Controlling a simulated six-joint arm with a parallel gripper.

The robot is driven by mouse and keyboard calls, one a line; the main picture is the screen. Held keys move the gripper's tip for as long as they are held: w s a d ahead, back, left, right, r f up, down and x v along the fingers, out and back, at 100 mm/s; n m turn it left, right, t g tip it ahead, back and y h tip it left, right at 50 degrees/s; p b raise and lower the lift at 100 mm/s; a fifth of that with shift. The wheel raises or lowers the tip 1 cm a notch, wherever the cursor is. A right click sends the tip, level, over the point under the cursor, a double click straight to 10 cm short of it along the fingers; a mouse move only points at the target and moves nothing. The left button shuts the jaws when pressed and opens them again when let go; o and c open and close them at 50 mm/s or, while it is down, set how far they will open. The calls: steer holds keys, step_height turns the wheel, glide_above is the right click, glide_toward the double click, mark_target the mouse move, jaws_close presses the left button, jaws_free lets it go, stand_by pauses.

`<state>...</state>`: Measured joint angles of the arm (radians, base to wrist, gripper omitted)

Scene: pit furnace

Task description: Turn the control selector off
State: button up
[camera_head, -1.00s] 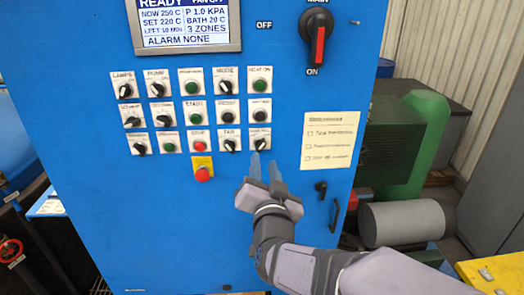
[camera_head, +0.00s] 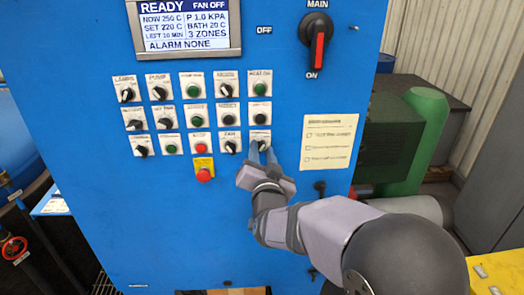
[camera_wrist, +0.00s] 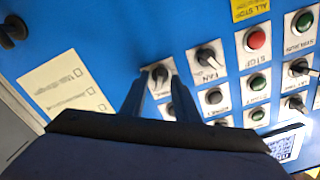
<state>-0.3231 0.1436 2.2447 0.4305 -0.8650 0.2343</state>
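The lower-right selector (camera_head: 260,146) on the blue panel is a small black knob on a white plate. Its label is too blurred to read, so I cannot confirm it is the control selector. In the wrist view this knob (camera_wrist: 160,72) shows between my fingertips. My gripper (camera_head: 263,153) is at this knob, fingers pointing at the panel. In the wrist view my gripper (camera_wrist: 161,82) has its fingers apart, one on each side of the knob; I see no clear contact. The fingers partly hide the knob in the head view.
The FAN selector (camera_head: 230,146) sits just left, with the red STOP button (camera_head: 199,149) beyond it. A red emergency button (camera_head: 204,174) is below. The red MAIN handle (camera_head: 318,45) is upper right, above a paper notice (camera_head: 330,140). The display (camera_head: 187,25) reads READY, FAN OFF.

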jaws_close()
steer(key=shift+n, duration=0.4)
steer(key=n+b, duration=0.1)
steer(key=n, duration=0.4)
steer(key=shift+a, duration=0.1)
steer(key=n, duration=0.6)
steer(key=shift+a, duration=0.1)
stand_by(0.4)
jaws_free()
